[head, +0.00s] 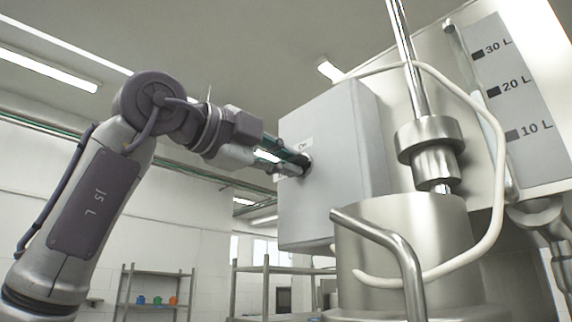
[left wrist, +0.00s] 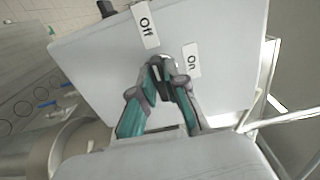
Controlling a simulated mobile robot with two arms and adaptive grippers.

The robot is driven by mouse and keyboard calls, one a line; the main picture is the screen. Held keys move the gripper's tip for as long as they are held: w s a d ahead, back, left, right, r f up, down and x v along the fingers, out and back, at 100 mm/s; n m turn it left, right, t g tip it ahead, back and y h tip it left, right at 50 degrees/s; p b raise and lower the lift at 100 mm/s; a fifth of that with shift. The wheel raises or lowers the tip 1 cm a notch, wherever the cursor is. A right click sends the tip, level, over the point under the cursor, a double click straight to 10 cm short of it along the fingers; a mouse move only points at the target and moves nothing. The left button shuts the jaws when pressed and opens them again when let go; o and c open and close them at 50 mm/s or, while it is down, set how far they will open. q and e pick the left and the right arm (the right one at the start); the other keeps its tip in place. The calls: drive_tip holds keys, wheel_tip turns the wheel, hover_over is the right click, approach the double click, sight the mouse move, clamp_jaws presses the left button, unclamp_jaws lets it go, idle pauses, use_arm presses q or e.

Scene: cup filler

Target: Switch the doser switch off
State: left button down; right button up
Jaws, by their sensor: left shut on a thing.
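The doser switch is on the front face of a grey control box (head: 345,160). My left gripper (head: 301,166) reaches it from the left and is shut on the switch's small dark knob. In the left wrist view the gripper (left wrist: 160,70) closes on the knob between the "Off" label (left wrist: 146,26) and the "On" label (left wrist: 192,60). The fingers hide most of the knob, so I cannot tell its exact setting. The "On" label (head: 303,146) also shows in the head view. My right gripper is not in view.
A steel vessel (head: 400,240) with a bent pipe (head: 385,238) stands right of and below the box. A pale hose (head: 497,170) loops around it. A tank with a litre scale (head: 510,90) is at the right. Shelves (head: 155,290) stand far behind.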

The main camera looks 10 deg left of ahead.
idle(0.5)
use_arm(q)
drive_tip(key=c, duration=1.2)
unclamp_jaws()
drive_tip(key=shift+a, duration=0.15)
drive_tip(key=v, duration=1.2)
